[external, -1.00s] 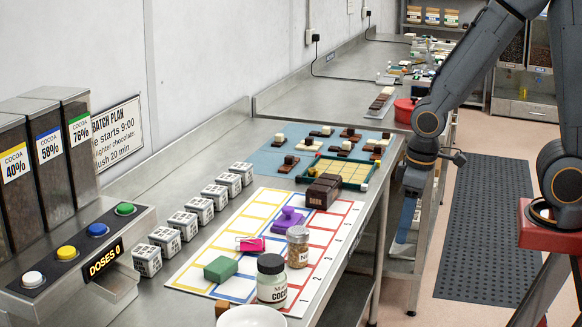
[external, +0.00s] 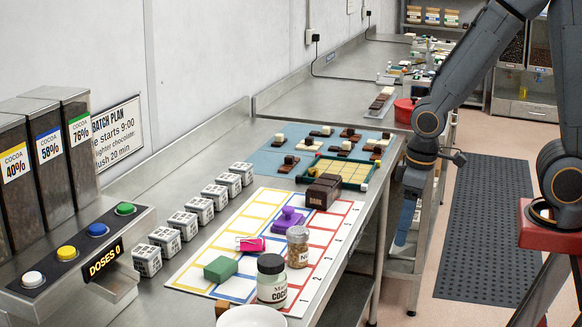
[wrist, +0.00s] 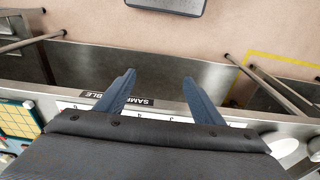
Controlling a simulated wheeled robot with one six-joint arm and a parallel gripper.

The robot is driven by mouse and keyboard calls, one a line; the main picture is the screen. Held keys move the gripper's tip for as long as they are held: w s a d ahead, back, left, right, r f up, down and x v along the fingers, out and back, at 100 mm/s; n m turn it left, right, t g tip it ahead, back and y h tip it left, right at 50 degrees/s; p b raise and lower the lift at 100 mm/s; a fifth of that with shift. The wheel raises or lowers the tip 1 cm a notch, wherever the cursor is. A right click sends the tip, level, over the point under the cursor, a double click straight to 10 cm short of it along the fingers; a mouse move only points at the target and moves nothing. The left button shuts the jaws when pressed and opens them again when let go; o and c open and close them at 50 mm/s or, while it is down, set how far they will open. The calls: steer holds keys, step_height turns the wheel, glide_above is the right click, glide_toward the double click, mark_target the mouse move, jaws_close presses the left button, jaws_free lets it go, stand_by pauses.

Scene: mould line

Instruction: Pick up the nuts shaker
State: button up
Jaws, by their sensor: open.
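The nuts shaker (external: 298,247) is a small clear jar of brown bits with a pale metal lid, its label partly readable as "N". It stands upright on the white mat with coloured grid lines (external: 190,277), near the mat's right edge, in the external view. My gripper (wrist: 158,85) is open and empty in the wrist view, its two blue-grey fingers spread apart over the bench edge and floor. In the external view my gripper (external: 402,240) hangs beside the bench's right edge, to the right of the shaker and apart from it. The shaker is not visible in the wrist view.
Close to the shaker stand a cocoa jar (external: 271,282), a purple block (external: 287,221), a pink item (external: 251,244) and a green block (external: 221,269). A dark brown block (external: 322,192) lies behind. A white bowl (external: 252,317) is in front.

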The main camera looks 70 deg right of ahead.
step_height(320, 180, up, 8)
steer(key=m+t+y+b, duration=0.2)
steer(key=m+y, duration=0.1)
steer(key=m, duration=2.5)
glide_above(296, 231)
steer(key=shift+s+d+f, duration=0.2)
steer(key=shift+s+d, duration=0.1)
steer(key=shift+s, duration=0.05)
steer(key=shift+n, duration=0.3)
step_height(296, 231, down, 5)
steer(key=shift+f+p, duration=0.1)
steer(key=shift+p, duration=0.2)
steer(key=shift+x, duration=1.15)
steer(key=f, duration=0.4)
steer(key=shift+w+a+f, duration=0.1)
steer(key=shift+w+f, duration=0.05)
steer(key=shift+w, duration=0.05)
steer(key=shift+w+a+f, duration=0.15)
steer(key=shift+w+f, duration=0.05)
steer(key=shift+f, duration=0.3)
steer(key=c, duration=1.2)
